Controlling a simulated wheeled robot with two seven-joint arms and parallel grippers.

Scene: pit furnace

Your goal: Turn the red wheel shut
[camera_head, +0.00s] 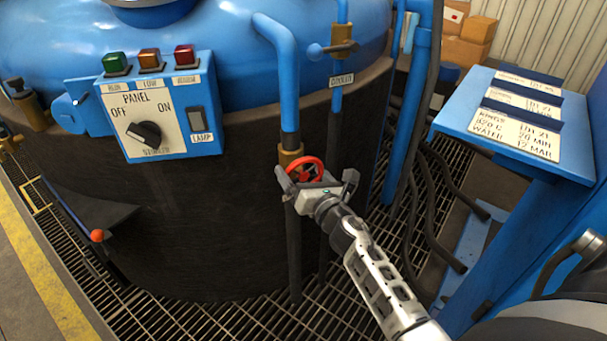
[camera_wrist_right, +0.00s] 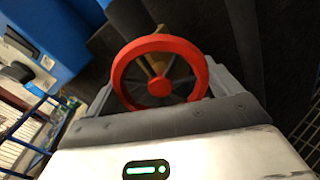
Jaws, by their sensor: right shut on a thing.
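The red wheel (camera_head: 305,167) is a small spoked handwheel on a brass valve at the lower end of a blue pipe, in front of the dark furnace wall. My right gripper (camera_head: 315,184) is at the wheel, its body partly covering the wheel's lower edge. In the right wrist view the red wheel (camera_wrist_right: 160,73) sits between the two grey fingers (camera_wrist_right: 163,92), which reach along its left and right sides. The gripper is shut on the wheel. Part of the wheel's lower rim is hidden behind the gripper body. My left gripper does not show.
A blue control panel (camera_head: 155,112) with a dial is on the furnace at left. A second brass valve (camera_head: 342,42) with a blue lever is above right. Dark hoses (camera_head: 432,215) hang at right near a blue sign stand (camera_head: 470,110). Grating covers the floor.

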